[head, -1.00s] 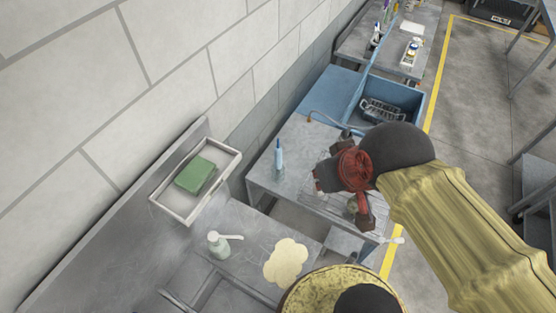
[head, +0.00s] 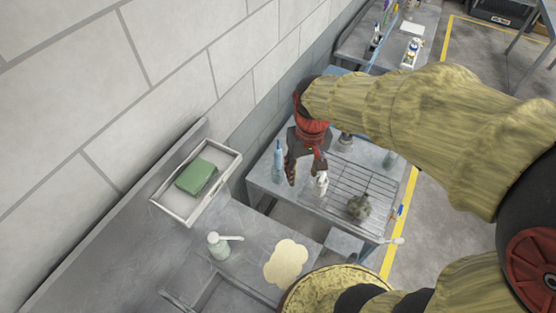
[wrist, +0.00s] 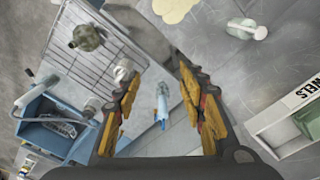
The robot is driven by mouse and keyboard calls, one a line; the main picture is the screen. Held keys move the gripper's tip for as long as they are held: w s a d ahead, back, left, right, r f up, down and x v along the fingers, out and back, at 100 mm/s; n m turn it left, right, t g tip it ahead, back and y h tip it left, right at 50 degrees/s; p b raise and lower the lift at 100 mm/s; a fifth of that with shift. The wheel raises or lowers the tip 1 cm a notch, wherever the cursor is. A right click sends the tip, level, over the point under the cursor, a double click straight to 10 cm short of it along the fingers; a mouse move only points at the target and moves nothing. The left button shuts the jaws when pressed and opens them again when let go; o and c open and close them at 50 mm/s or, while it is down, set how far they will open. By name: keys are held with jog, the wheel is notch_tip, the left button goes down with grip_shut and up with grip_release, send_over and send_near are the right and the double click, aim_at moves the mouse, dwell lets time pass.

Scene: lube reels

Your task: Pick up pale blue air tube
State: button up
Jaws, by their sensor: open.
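The pale blue air tube (head: 278,161) is a slim upright tube on the grey metal table near the wall. In the head view my gripper (head: 306,174) is just right of it, pointing down, with its fingers apart and empty. In the wrist view the tube (wrist: 162,106) shows in the gap between the two fingers of my gripper (wrist: 158,72). No finger visibly touches it. I cannot tell the exact height between fingertips and tube.
A small white bottle (head: 321,184) stands close to the right fingertip. A wire rack (head: 357,184) with a grey-green lump (head: 359,206) lies further right. A wall tray (head: 163,197) with a green block, a pump bottle (head: 218,244) and a cream patch (head: 286,262) are nearer.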

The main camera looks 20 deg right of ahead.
aim_at(278, 148)
jog(key=shift+o, duration=0.3)
jog(key=w+f+m+g, duration=0.1)
jog(key=w+f+g, duration=0.1)
jog(key=w+f, duration=1.4)
notch_tip(278, 148, down, 3)
jog(key=shift+w+f, duration=0.1)
jog(key=shift+w, duration=0.2)
jog(key=shift+m+t, duration=0.3)
jog(key=shift+t, duration=0.4)
jog(key=w, duration=0.7)
jog(key=shift+w, duration=0.25)
jog(key=shift+f+p, duration=1)
jog(key=shift+f, duration=2.9)
jog(key=shift+c, duration=0.4)
jog(key=c, duration=1.1)
grip_shut()
